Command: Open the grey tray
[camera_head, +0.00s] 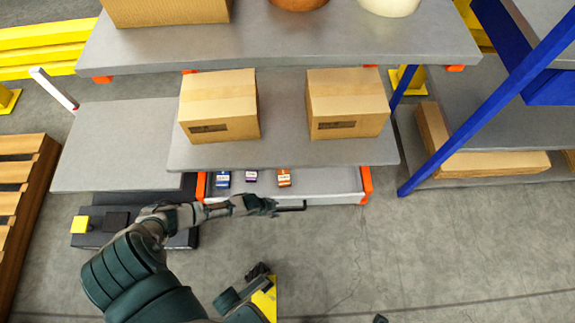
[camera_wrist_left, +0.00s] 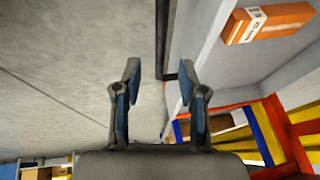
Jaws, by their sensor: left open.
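The grey tray (camera_head: 330,188) sits low under the shelf holding two cardboard boxes, and its front part shows. A dark bar handle (camera_head: 292,208) stands out from its front; it also shows in the left wrist view (camera_wrist_left: 161,40). My left gripper (camera_head: 268,207) is at the left end of the handle. In the left wrist view, my left gripper (camera_wrist_left: 160,82) is open, with the handle bar between or just beyond its fingertips; I cannot tell if they touch.
Small boxes, blue (camera_head: 223,180), purple (camera_head: 251,177) and orange (camera_head: 284,178), lie in the tray. Two cardboard boxes (camera_head: 218,107) (camera_head: 347,103) stand on the shelf above. A blue post (camera_head: 470,115) rises at the right. The floor (camera_head: 400,250) in front is clear.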

